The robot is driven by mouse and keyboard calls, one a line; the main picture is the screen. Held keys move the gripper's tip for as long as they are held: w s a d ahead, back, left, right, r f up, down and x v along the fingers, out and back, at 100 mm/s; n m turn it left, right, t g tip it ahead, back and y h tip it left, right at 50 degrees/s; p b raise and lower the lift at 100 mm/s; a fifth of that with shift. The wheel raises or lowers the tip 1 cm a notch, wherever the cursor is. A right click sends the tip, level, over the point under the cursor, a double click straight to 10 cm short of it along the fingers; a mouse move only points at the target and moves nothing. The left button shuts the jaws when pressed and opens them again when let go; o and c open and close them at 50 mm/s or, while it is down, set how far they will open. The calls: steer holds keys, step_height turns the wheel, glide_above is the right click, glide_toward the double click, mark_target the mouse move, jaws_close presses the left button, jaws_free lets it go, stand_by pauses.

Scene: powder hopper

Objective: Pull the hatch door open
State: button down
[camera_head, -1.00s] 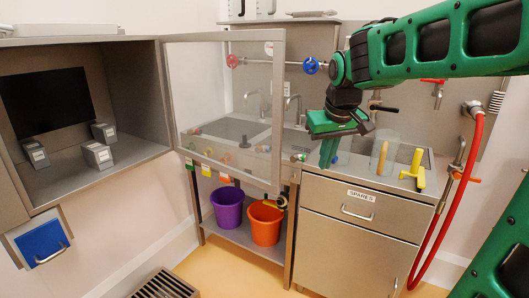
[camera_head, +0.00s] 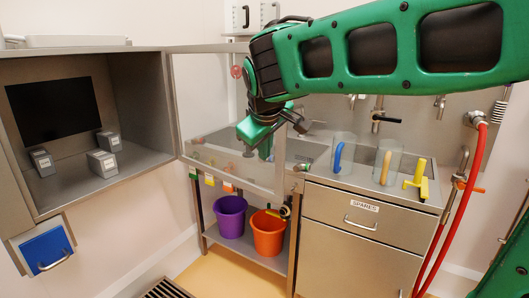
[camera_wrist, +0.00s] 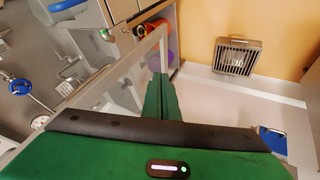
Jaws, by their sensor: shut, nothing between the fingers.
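The hatch door (camera_head: 225,175) is a clear pane in a grey metal frame. It stands open, swung out to the right of the wall cabinet (camera_head: 150,130), whose inside is uncovered. My gripper (camera_head: 263,147) is at the door's free edge, overlapping its upper right part in the head view. In the wrist view the closed fingers (camera_wrist: 160,85) point toward the door frame (camera_wrist: 128,72) and appear close to it. I cannot tell whether they touch. The fingers hold nothing.
Several grey blocks (camera_head: 103,163) sit in the cabinet. A purple bucket (camera_head: 230,217) and an orange bucket (camera_head: 268,233) stand on a low shelf below the door. Right of it is a steel spares cabinet (camera_head: 360,225) with tools on top. A red hose (camera_head: 455,205) hangs at the right.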

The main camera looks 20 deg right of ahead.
steer(key=w+d+f, duration=0.1)
steer(key=w+f, duration=0.1)
steer(key=w+d+f, duration=0.1)
steer(key=f, duration=0.1)
steer(key=w+d+f, duration=0.1)
steer(key=w+f, duration=0.1)
steer(key=shift+w+d, duration=0.8)
steer(key=shift+d, duration=0.15)
